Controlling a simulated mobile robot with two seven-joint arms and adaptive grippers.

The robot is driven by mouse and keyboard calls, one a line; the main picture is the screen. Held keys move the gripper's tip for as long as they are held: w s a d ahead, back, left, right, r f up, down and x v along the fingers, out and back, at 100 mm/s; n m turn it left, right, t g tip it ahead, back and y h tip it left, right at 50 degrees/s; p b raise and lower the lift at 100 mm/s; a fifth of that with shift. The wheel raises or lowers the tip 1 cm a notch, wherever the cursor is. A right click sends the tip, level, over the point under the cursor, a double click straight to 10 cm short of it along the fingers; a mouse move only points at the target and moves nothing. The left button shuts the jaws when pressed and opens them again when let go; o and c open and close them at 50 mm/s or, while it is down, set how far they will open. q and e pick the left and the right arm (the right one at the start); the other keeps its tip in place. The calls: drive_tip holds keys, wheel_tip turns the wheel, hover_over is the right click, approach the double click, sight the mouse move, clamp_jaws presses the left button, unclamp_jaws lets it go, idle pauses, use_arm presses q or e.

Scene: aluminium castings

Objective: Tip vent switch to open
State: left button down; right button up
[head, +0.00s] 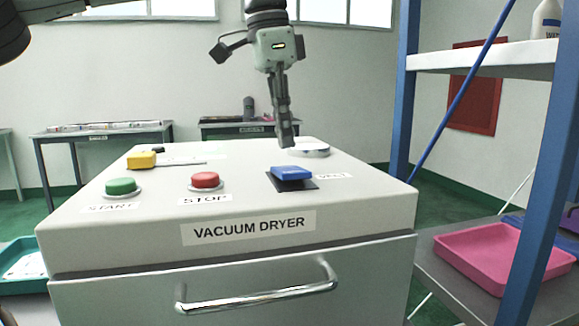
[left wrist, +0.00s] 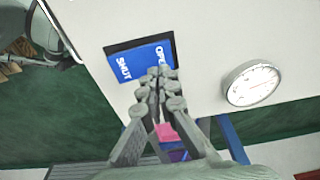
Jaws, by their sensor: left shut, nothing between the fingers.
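The vent switch (head: 291,173) is a blue rocker on a dark plate on top of the white vacuum dryer (head: 130,240), beside a VENT label. In the left wrist view the blue rocker (left wrist: 124,66) reads SHUT at its left end and OPEN at its right end. I cannot tell surely which end is pressed down. My left gripper (head: 287,143) points down above and just behind the switch, fingers shut and empty. In the left wrist view its fingertips (left wrist: 160,78) overlap the OPEN end and partly hide it; contact is not clear. My right gripper is not in view.
A green START button (head: 121,187), a red STOP button (head: 205,180) and a yellow block (head: 141,160) sit left of the switch. A round gauge (left wrist: 252,83) lies close by. A blue-posted shelf (head: 403,90) and a pink tray (head: 500,255) are at right.

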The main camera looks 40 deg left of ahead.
sight(284, 167)
use_arm(q)
drive_tip(key=shift+r, duration=2.05)
